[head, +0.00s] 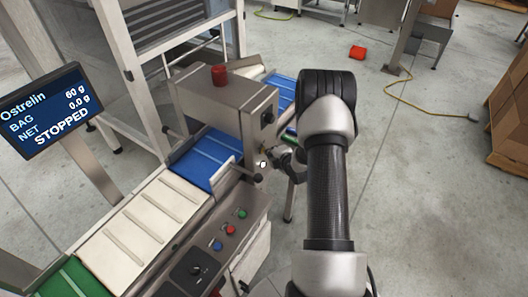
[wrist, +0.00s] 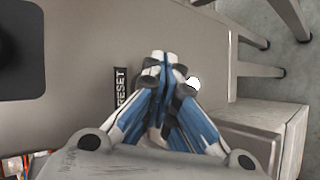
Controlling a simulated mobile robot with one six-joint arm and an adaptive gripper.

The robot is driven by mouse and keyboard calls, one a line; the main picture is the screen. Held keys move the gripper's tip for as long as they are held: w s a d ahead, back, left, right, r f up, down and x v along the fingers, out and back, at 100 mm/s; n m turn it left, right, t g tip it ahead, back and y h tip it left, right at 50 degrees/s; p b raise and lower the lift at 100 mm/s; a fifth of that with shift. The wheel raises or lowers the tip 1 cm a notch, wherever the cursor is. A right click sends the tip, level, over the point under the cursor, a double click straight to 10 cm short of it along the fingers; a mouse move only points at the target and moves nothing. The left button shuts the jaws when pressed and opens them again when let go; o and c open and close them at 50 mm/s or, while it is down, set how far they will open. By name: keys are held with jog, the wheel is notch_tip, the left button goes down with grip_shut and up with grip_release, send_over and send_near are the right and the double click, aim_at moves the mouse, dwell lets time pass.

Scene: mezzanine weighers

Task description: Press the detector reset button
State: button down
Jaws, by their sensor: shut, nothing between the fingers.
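The metal detector housing (head: 210,100) is a grey box over the conveyor, with a red beacon on top. A small round white button (head: 263,164) is on its side facing my arm. In the wrist view the white button (wrist: 194,83) lies just right of my fingertips, and a black RESET label (wrist: 121,90) lies to their left on the grey face. My gripper (wrist: 163,62) is shut and empty, its tips pointing at that face. I cannot tell whether they touch it. My gripper is partly hidden behind my arm in the head view.
The conveyor has a blue belt (head: 207,157) and cream belt (head: 140,217). A control panel holds blue (head: 217,245), red (head: 230,230) and green (head: 242,214) buttons. A screen (head: 42,110) reads STOPPED. Open floor lies to the right, with a yellow cable (head: 425,103).

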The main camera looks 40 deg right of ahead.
dwell(0.4)
jog(key=shift+s+d, duration=0.3)
jog(key=shift+s, duration=0.4)
jog(key=s, duration=0.1)
jog(key=s+d, duration=0.1)
jog(key=s, duration=0.1)
jog(key=s+d+b, duration=0.1)
jog(key=shift+s, duration=0.35)
dwell(0.6)
